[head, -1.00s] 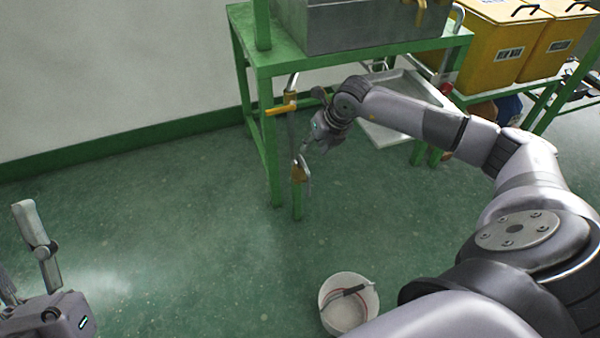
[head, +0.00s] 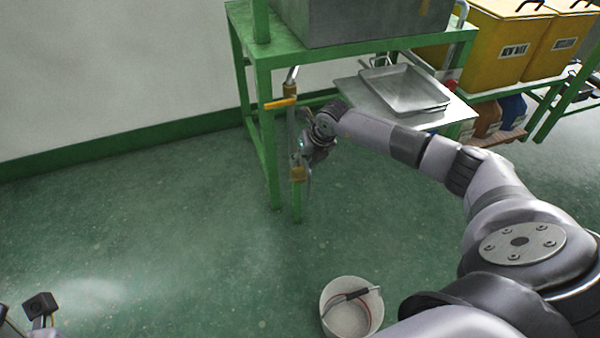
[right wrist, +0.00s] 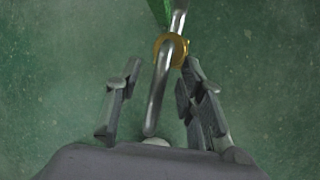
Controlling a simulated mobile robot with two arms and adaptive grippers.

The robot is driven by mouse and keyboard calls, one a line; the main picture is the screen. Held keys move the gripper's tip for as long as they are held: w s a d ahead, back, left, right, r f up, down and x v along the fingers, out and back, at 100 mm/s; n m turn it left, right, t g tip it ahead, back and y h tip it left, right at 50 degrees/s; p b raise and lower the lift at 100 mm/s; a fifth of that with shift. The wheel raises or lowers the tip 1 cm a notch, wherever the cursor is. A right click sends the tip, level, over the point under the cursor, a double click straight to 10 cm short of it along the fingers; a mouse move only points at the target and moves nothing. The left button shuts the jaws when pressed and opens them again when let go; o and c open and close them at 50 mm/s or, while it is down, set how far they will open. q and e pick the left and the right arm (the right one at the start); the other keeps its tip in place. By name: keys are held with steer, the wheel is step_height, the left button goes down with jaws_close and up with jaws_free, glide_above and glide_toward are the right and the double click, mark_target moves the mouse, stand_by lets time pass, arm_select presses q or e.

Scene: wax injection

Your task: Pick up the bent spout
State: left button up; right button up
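A yellow-handled valve (head: 281,103) sits just above my right gripper, beside a leg of the green stand (head: 262,110). A metal tray (head: 405,90) rests on a shelf to the right. A white bucket (head: 326,318) with a tool stands on the floor. Open floor lies left.

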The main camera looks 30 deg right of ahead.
steer(key=shift+f, duration=0.1)
steer(key=shift+c, duration=0.5)
jaws_close()
stand_by(0.3)
